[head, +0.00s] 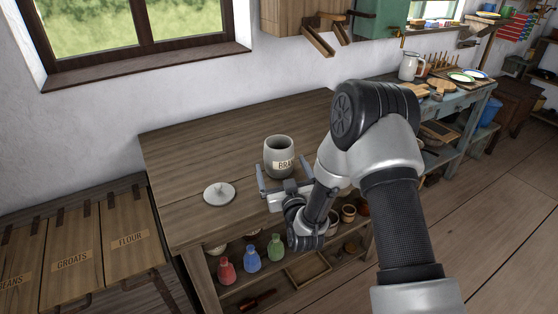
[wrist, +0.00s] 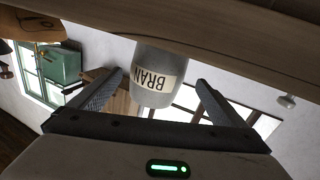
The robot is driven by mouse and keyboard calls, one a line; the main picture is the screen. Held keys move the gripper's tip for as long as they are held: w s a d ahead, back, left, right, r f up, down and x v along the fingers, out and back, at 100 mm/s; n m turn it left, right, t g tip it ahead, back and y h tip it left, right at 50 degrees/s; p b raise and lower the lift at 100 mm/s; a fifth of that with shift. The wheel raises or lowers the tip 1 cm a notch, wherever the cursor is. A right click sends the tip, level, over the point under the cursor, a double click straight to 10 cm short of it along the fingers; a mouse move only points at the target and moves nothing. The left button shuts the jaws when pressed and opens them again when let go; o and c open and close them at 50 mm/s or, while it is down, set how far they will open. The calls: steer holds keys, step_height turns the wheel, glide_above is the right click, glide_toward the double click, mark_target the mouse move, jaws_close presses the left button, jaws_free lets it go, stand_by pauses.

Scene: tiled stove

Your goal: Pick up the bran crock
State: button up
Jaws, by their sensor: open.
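The bran crock (head: 278,152) is a grey, open-topped jar with a cream label, standing upright on the wooden table (head: 180,150). In the wrist view the crock (wrist: 152,62) hangs upside down in the picture, with its label BRAN facing the camera. My gripper (head: 283,180) is open at the near side of the crock. In the wrist view the fingers of my gripper (wrist: 158,90) lie one on each side of the crock's outline. I cannot tell whether they touch it. The gripper partly hides the crock's lower part in the head view.
A grey lid (head: 219,193) with a knob lies on the table left of the crock. Red, blue and green bottles (head: 251,259) stand on the shelf below. Labelled wooden bins (head: 75,250) are at the left. The table's back left is clear.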

mark_target(276, 147)
steer(key=shift+x, duration=2.65)
steer(key=shift+d+r, duration=0.1)
steer(key=shift+d, duration=0.1)
steer(key=c, duration=1.4)
steer(key=shift+r, duration=0.1)
steer(key=shift+c, duration=0.9)
